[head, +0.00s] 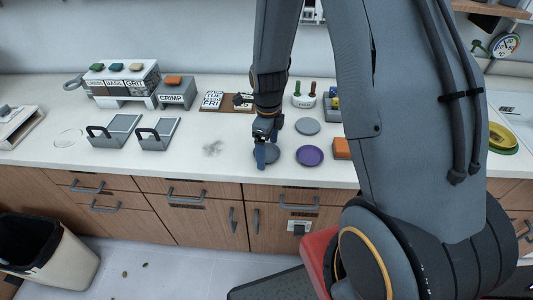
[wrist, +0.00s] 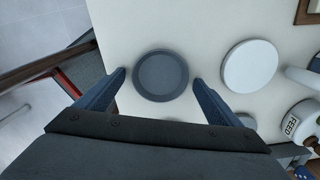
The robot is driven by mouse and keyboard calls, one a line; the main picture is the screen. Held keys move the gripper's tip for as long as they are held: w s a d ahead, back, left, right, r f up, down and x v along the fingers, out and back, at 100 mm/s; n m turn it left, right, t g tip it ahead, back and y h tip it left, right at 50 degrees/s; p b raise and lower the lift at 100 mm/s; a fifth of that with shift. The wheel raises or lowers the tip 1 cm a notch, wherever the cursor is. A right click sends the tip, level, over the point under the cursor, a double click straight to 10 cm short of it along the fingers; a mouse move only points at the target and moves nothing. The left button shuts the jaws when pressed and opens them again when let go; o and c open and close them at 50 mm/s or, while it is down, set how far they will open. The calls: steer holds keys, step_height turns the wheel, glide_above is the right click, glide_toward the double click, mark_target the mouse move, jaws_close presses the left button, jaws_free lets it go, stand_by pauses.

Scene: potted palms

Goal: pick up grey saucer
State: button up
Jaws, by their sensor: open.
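A round dark grey saucer (head: 272,155) lies on the white counter near its front edge. In the wrist view the grey saucer (wrist: 161,75) sits between the two fingertips, with a narrow gap visible on each side. My gripper (head: 265,157) is open and points down over this saucer, hiding part of it in the head view. The gripper (wrist: 160,77) is empty in the wrist view. The height of the fingertips above the counter is hard to tell.
A lighter grey saucer (head: 307,127) lies behind and to the right, and a purple saucer (head: 310,156) lies to the right. An orange block (head: 342,148) is beyond that. A FEED cup (head: 304,99) stands behind. The counter (head: 230,172) left of the gripper is mostly clear.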

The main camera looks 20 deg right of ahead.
steer(key=c, duration=0.9)
steer(key=shift+r, duration=0.15)
